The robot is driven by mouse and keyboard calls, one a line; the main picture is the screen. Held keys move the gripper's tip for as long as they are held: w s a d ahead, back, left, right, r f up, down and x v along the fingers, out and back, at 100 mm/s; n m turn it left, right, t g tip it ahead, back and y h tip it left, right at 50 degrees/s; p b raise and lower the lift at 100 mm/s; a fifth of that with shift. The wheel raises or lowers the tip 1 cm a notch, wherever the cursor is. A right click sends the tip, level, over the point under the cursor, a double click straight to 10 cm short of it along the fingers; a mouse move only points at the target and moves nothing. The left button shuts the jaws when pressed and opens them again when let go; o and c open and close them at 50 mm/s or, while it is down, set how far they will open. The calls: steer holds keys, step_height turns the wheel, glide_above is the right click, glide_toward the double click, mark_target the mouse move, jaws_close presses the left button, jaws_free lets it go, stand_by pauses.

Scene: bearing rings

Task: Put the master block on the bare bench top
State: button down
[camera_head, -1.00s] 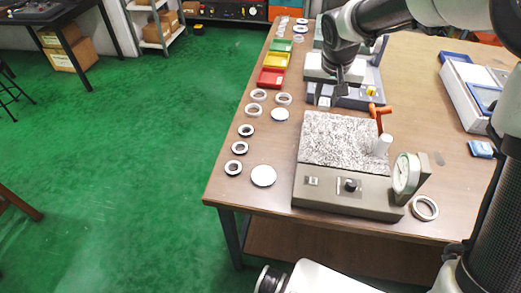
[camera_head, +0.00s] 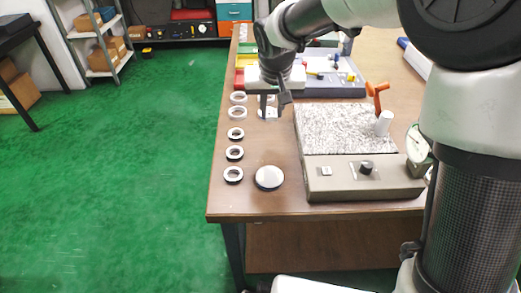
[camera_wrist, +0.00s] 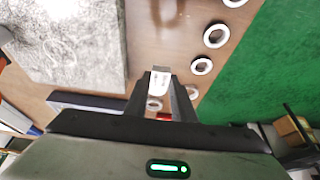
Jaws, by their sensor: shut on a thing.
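The master block (camera_wrist: 160,80) is a small pale block with a darker end and faint markings, held between the two fingers in the wrist view. My gripper (camera_wrist: 162,92) is shut on it. In the head view my gripper (camera_head: 271,102) points down above the left part of the brown bench top (camera_head: 254,148), left of the speckled plate; the block is hard to make out there against a pale disc. The wrist view shows bare bench beyond the block, between the plate and the rings. I cannot tell the height of the block above the bench.
Several rings (camera_head: 235,153) stand along the left edge, with a white-topped disc (camera_head: 268,178) near the front. Bare bench lies between rings and plate.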

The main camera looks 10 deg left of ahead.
mark_target(269, 144)
steer(key=shift+a+f, duration=0.2)
steer(key=shift+f, duration=0.2)
step_height(269, 144, down, 9)
steer(key=b, duration=0.3)
steer(key=shift+f, duration=0.15)
steer(key=shift+f, duration=0.15)
steer(key=c, duration=1.5)
jaws_free()
